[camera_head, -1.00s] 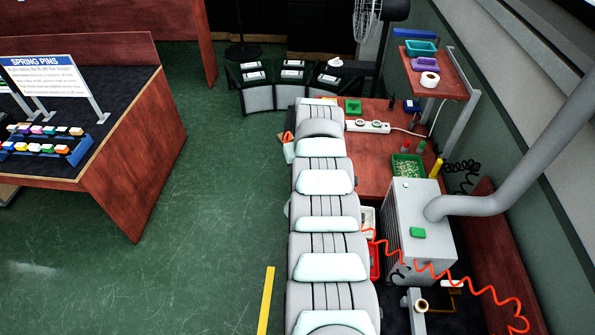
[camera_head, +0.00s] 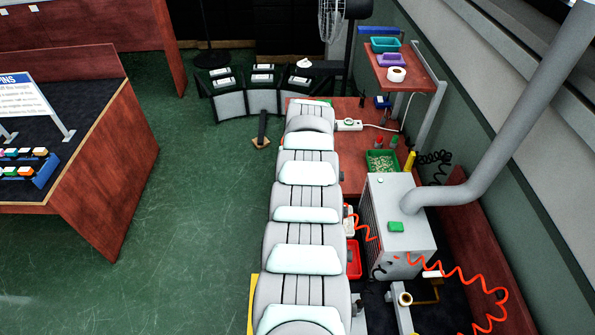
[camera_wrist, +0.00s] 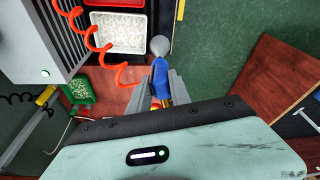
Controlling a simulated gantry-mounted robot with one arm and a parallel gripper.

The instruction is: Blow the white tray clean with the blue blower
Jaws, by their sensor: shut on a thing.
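In the wrist view the blue blower (camera_wrist: 160,80) is between the fingers of my gripper (camera_wrist: 162,88), which is shut on it. Its grey rounded tip points up in the picture. The white tray (camera_wrist: 91,39) lies up and left of the blower, apart from it, with pale bits covering its floor. In the head view only an edge of the white tray (camera_head: 349,224) shows beside my arm; the gripper and the blower are hidden there.
A red tray (camera_head: 355,262) sits beside the white one. An orange coiled hose (camera_wrist: 94,40) passes over the white tray's left edge towards the blower. A grey machine (camera_head: 400,220) with a thick pipe and a green bin (camera_head: 381,162) stand close by. Green floor lies open on the left.

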